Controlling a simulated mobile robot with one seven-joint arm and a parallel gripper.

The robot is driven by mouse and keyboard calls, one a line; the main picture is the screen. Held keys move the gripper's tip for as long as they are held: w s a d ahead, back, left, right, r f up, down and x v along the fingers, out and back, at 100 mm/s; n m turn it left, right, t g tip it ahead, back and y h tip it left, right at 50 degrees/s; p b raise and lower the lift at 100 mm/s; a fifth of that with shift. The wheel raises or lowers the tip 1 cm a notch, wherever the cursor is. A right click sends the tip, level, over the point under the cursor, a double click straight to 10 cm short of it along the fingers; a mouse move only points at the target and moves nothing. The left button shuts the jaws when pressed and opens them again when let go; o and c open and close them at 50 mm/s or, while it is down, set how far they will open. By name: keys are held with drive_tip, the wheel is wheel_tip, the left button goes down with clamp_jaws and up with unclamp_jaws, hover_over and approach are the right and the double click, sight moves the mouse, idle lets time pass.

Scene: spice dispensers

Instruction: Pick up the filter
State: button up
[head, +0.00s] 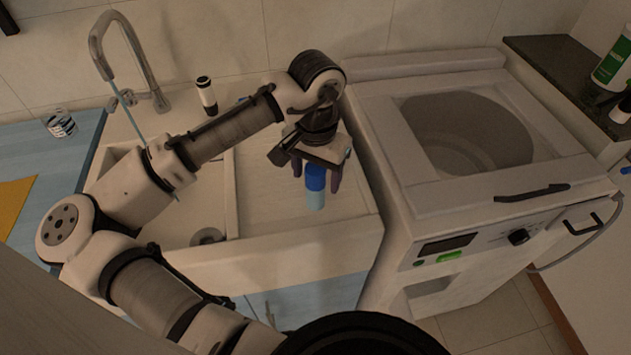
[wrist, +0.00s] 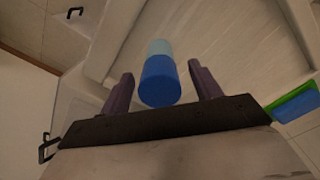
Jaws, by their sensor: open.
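The likely filter is a two-tone cylinder (head: 316,186), dark blue above and pale blue below, over the ribbed sink drainboard. It also shows in the wrist view (wrist: 160,80), its dark blue end towards my gripper. My gripper (head: 317,174) points down over the drainboard with its two purple fingers apart. In the wrist view the fingers (wrist: 162,85) are on either side of the dark blue end, with a visible gap at each side. I cannot tell how far the cylinder's lower end is from the drainboard.
The sink basin (head: 190,222) with a tall tap (head: 135,62) is at the left. A washing machine (head: 435,215) with an open round top stands close at the right. A black-and-white bottle (head: 206,96) stands behind. A green-and-blue object (wrist: 294,103) lies right in the wrist view.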

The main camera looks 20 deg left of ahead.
drive_tip(key=shift+f, duration=0.2)
drive_tip(key=c, duration=1.1)
drive_tip(key=shift+r, duration=0.1)
drive_tip(key=shift+c, duration=0.2)
